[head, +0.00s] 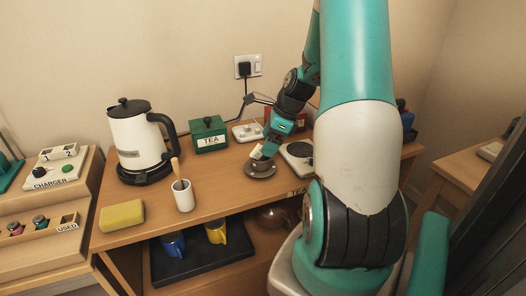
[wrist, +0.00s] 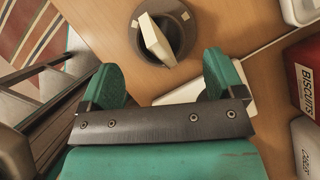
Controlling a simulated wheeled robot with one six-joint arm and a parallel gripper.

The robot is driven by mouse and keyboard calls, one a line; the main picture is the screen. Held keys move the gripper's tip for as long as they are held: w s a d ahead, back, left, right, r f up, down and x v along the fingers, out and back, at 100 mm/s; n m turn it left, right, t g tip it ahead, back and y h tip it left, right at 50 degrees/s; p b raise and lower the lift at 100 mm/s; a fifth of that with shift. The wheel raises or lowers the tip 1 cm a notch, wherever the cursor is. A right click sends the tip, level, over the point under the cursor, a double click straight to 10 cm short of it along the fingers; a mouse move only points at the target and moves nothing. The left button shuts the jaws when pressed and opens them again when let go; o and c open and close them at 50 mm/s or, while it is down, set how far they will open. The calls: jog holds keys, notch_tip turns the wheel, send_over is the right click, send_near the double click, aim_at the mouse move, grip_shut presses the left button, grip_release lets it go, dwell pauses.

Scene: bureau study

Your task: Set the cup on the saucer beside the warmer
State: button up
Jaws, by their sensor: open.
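The dark saucer (head: 262,174) lies on the counter, left of the warmer (head: 299,153), a white unit with a dark round plate. A small dark cup (head: 267,165) appears to sit on the saucer, with a pale flat piece (head: 256,153) sticking up from it. In the wrist view the pale piece (wrist: 155,40) stands out over the dark round cup and saucer (wrist: 184,38). My gripper (wrist: 162,72) is open and empty, its green fingers apart from the cup.
A red BISCUITS tin (wrist: 304,85) is at the right in the wrist view. Blue (head: 173,244) and yellow (head: 215,232) mugs are on the shelf below.

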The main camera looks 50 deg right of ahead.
jog(key=v, duration=0.6)
jog(key=w+a+r+n+g+y, duration=0.1)
jog(key=a+r+n, duration=0.3)
jog(key=a+n, duration=0.8)
jog(key=w+a+r+n+g, duration=0.1)
jog(key=a+r+n, duration=0.2)
jog(key=a+n, duration=0.85)
jog(key=s+a+r+n+g, duration=0.2)
jog(key=s+a+n, duration=1.1)
jog(key=a, duration=0.4)
jog(key=shift+a+y, duration=0.3)
jog(key=shift+a, duration=0.05)
jog(key=shift+r, duration=0.15)
notch_tip(320, 180, up, 3)
jog(key=p, duration=0.3)
